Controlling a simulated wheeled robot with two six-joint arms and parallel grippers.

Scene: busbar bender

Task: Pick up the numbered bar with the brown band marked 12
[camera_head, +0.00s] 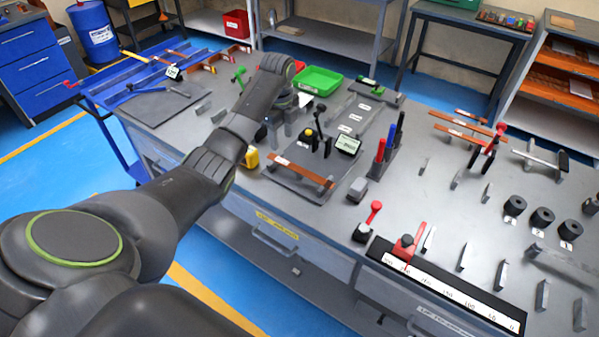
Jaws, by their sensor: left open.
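Several copper-brown bars with small white labels are in view; I cannot read a 12 on any of them. One bar (301,170) lies across the dark plate at the middle of the bench. Two more bars, an upper one (458,117) and a lower one (462,134), lie at the right. Others (210,60) rest at the far left end of the bench. My left gripper (283,128) points down over the bench behind the middle bar, beyond my forearm. It is open, and its fingers are partly hidden. My right gripper is out of view.
A green tray (318,80) stands just behind my left gripper. Red and blue upright handles (388,142) and a small display (347,145) stand to its right. Black cylinders (542,217) and a long numbered scale (450,290) occupy the right and front.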

